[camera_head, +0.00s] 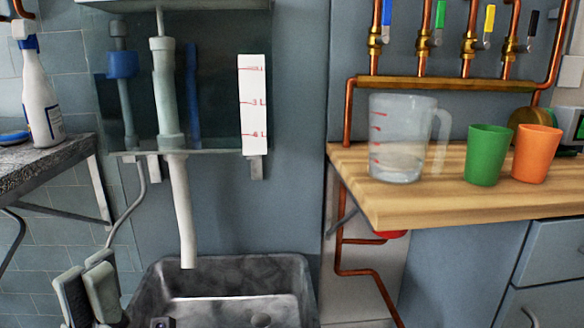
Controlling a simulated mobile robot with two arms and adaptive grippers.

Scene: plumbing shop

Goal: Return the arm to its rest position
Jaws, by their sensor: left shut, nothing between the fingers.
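My left gripper (89,287) shows at the bottom left, with its grey fingers pointing up. It is shut and holds nothing. It is just left of the metal sink (300,275) in the picture and touches nothing that I can make out. The rest of my left arm is out of the frame below. My right gripper is not in view.
A clear tank (222,100) with a white pipe (182,215) hangs above the sink. At left, a spray bottle (41,100) stands on a shelf (60,155). At right, a jug (395,150), green cup (488,155) and orange cup (536,153) stand on a wooden counter (440,205).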

